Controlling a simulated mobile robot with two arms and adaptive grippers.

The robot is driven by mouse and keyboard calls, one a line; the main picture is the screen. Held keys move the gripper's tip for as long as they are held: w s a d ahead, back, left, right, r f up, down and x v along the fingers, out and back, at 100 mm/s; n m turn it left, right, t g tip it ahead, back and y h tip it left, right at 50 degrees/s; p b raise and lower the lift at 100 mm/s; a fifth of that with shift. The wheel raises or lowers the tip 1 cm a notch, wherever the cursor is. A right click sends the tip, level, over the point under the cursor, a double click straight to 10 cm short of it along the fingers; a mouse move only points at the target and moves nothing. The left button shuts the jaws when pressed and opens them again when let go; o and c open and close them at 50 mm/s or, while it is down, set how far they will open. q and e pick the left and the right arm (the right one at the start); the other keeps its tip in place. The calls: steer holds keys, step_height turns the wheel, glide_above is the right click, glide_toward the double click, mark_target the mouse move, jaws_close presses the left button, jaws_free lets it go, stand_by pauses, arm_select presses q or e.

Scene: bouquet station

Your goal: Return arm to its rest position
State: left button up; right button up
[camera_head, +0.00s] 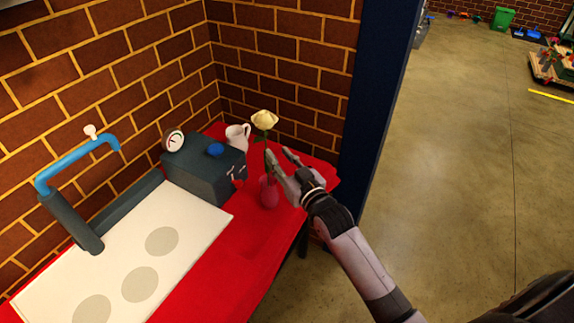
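My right arm reaches in from the lower right, and my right gripper (279,153) is at the right end of the red table. Its two fingers look spread apart, beside the stem of a cream rose (265,119). The rose stands upright in a pink-red vase (268,192) on the table. The fingers overlap the stem and the vase's upper right side in the picture, so I cannot tell whether they touch. My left gripper is not in view.
A white board (200,217) with grey circles and a blue tap (80,160) are at left. Open floor lies right.

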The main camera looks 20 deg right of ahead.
steer(key=s+f+g+h, duration=0.1)
steer(key=s+f+g, duration=0.35)
steer(key=f, duration=0.75)
steer(key=s+d+f+g, duration=0.1)
steer(key=s+f, duration=0.6)
steer(key=f, duration=0.6)
steer(key=s+f+g+h, duration=0.1)
steer(key=s+f+g, duration=0.35)
steer(key=f, duration=0.75)
steer(key=s+f+g, duration=0.2)
steer(key=s+f, duration=0.4)
steer(key=s, duration=0.6)
steer(key=s+d+f+g, duration=0.1)
steer(key=s+f+g, duration=0.1)
steer(key=s+f, duration=0.5)
steer(key=s+f+g, duration=0.2)
steer(key=s+f, duration=0.4)
steer(key=s, duration=1.1)
steer(key=shift+d+f+n+g+h, duration=0.2)
steer(key=shift+f+n+g+h, duration=0.1)
steer(key=shift+n+g, duration=0.1)
steer(key=shift+s, duration=0.1)
